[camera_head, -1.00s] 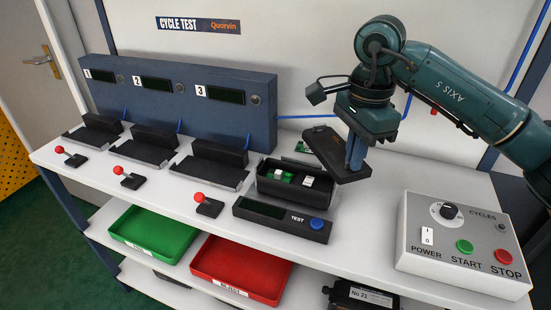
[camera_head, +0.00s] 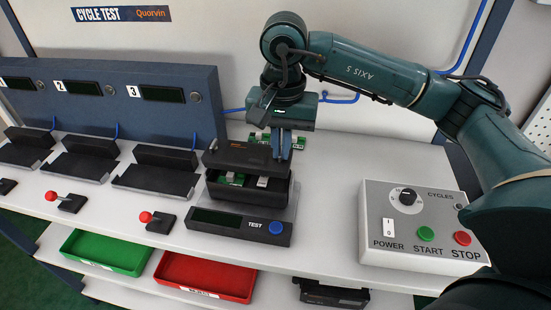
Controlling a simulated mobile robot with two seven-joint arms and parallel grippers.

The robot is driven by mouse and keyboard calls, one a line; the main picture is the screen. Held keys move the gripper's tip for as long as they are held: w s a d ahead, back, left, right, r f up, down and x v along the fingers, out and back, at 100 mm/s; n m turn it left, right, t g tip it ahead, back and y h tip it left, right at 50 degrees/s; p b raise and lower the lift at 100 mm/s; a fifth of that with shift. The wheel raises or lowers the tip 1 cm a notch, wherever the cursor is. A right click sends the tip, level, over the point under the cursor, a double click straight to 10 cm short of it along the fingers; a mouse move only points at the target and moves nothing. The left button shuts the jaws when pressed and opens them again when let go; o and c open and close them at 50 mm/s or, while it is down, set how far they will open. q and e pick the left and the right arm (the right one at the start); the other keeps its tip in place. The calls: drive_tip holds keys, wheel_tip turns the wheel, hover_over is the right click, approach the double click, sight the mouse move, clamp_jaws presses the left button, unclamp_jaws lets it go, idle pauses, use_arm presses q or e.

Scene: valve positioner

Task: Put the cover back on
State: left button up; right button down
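The black cover (camera_head: 240,154) is over the rear of the open black positioner housing (camera_head: 232,193), slightly tilted. Inside the housing, a green board and light-coloured parts show through the gap at the front. My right gripper (camera_head: 281,152) points down with its blue fingers closed on the cover near its right end. I cannot tell whether the cover touches the housing's back rim. The housing stands behind the TEST unit (camera_head: 240,225) with its blue button. My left gripper is not in view.
A green circuit board (camera_head: 299,142) lies behind the housing. The control box (camera_head: 375,225) stands at the right, with clear table between. Three numbered stations (camera_head: 110,85) and red-knobbed levers (camera_head: 146,217) are at left. Green (camera_head: 105,252) and red (camera_head: 207,277) trays sit below.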

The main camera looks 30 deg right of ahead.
sight(281, 161)
wheel_tip(281, 161, down, 4)
drive_tip(key=shift+r, duration=0.15)
drive_tip(key=shift+f, duration=0.3)
drive_tip(key=c, duration=1.6)
unclamp_jaws()
drive_tip(key=shift+r, duration=0.15)
drive_tip(key=shift+r, duration=0.2)
wheel_tip(281, 161, up, 12)
drive_tip(key=shift+f, duration=0.15)
